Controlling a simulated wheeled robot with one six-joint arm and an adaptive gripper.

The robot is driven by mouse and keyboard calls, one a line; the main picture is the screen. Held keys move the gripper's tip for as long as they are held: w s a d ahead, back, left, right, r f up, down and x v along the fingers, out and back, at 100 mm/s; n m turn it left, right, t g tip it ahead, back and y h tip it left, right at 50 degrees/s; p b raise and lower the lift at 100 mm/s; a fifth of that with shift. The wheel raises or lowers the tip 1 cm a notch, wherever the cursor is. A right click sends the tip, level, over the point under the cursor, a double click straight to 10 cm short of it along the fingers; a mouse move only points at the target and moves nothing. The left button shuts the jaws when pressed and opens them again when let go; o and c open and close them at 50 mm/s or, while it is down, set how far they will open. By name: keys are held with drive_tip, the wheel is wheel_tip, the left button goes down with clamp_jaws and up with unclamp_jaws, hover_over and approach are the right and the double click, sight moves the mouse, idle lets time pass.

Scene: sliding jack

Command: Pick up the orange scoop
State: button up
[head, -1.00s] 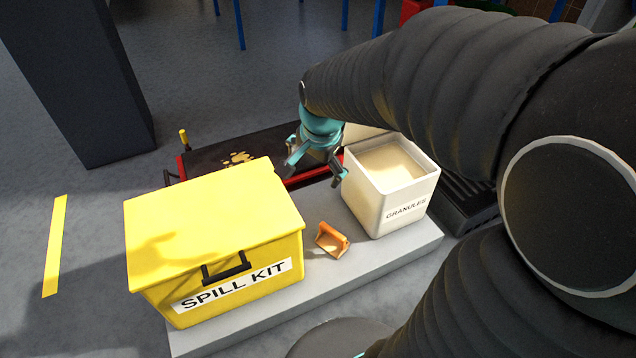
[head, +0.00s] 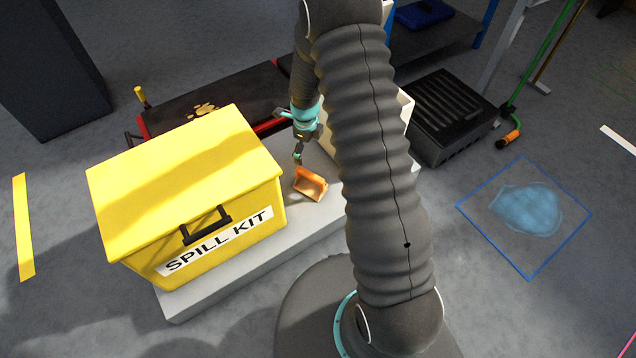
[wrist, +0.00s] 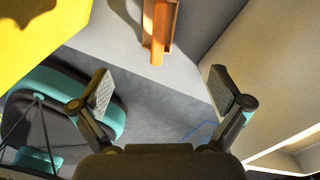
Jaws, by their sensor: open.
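The orange scoop (head: 309,184) lies on the grey plinth between the yellow spill kit box and the white granules bin. In the wrist view the scoop (wrist: 158,30) is at the top centre, its handle pointing down toward the space between the fingers. My gripper (head: 298,157) is close behind the scoop and a little above it. In the wrist view my gripper (wrist: 160,88) has its two fingers wide apart with nothing between them. The scoop lies beyond the fingertips, apart from them.
The yellow spill kit box (head: 185,180) stands close left of the scoop. The white granules bin (head: 408,108) is on the right, mostly hidden by my arm. The grey plinth (head: 225,288) has a bare front strip. A black slatted platform (head: 450,110) lies beyond the bin.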

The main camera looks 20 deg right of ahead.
drive_tip(key=m, duration=0.2)
hover_over(310, 183)
drive_tip(key=f, duration=0.4)
drive_tip(key=shift+w+d+f, duration=0.1)
drive_tip(key=shift+w+d, duration=0.05)
drive_tip(key=shift+w, duration=0.15)
wheel_tip(310, 183, down, 8)
drive_tip(key=shift+f, duration=0.15)
drive_tip(key=f, duration=0.4)
drive_tip(key=shift+s, duration=0.35)
drive_tip(key=shift+f, duration=0.6)
drive_tip(key=c, duration=1.4)
drive_tip(key=shift+r, duration=0.1)
